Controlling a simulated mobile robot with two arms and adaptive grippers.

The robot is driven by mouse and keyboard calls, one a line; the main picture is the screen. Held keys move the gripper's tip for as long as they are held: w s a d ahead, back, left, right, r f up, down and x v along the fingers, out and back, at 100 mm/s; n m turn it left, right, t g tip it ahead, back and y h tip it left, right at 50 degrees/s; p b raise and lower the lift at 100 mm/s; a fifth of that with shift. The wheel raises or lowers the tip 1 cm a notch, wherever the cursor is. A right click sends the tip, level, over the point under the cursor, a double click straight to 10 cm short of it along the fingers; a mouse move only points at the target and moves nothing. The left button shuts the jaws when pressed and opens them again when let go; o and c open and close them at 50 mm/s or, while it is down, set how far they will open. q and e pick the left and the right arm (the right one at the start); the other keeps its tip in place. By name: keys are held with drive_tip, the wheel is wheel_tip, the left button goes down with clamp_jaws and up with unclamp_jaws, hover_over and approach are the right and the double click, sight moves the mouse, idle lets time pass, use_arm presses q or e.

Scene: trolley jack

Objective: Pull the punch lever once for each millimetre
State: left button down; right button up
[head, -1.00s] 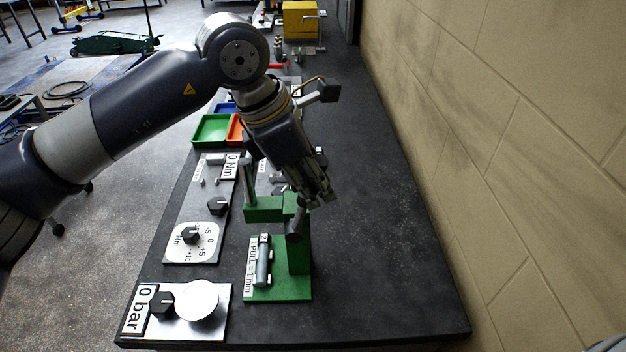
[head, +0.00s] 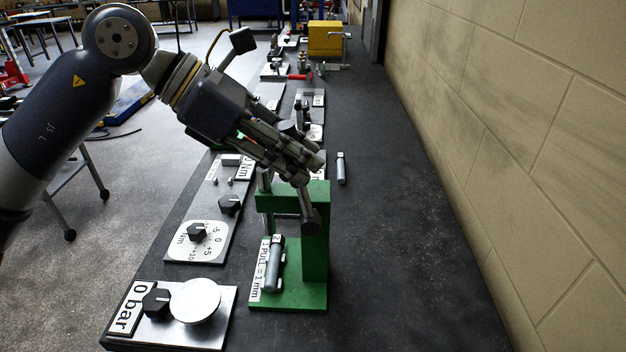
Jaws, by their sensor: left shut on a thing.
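The green punch press (head: 316,250) stands on the dark bench, with a label reading "1 PULL = 1 mm" (head: 264,268) on its base. A grey pin-like cylinder (head: 275,265) lies on the base beside the label. The punch lever (head: 309,208) is a dark bar at the top of the press. My left gripper (head: 312,162) reaches in from the upper left and is shut on the lever's upper end; its fingers partly hide it. A vertical grey rod (head: 265,180) stands at the left of the press head. My right gripper is out of view.
A "0 bar" panel (head: 172,314) with a knob and round disc is at front left. An Nm dial panel (head: 203,240) lies behind it. A small grey cylinder (head: 341,168) lies behind the press. The bench right of the press is clear up to the block wall (head: 520,150).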

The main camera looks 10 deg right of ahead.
use_arm(q)
drive_tip(key=shift+w+a+f+h+b, duration=0.1)
drive_tip(key=shift+w+a+h+b, duration=0.1)
drive_tip(key=shift+a+h+b, duration=0.35)
drive_tip(key=shift+w+a+f+h+b, duration=0.15)
drive_tip(key=shift+a+h+b, duration=0.2)
drive_tip(key=shift+b, duration=0.3)
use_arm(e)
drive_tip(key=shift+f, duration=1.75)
use_arm(q)
drive_tip(key=c, duration=1.4)
unclamp_jaws()
drive_tip(key=shift+o, duration=0.2)
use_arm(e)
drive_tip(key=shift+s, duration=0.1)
use_arm(q)
drive_tip(key=v, duration=1.2)
drive_tip(key=shift+w, duration=0.15)
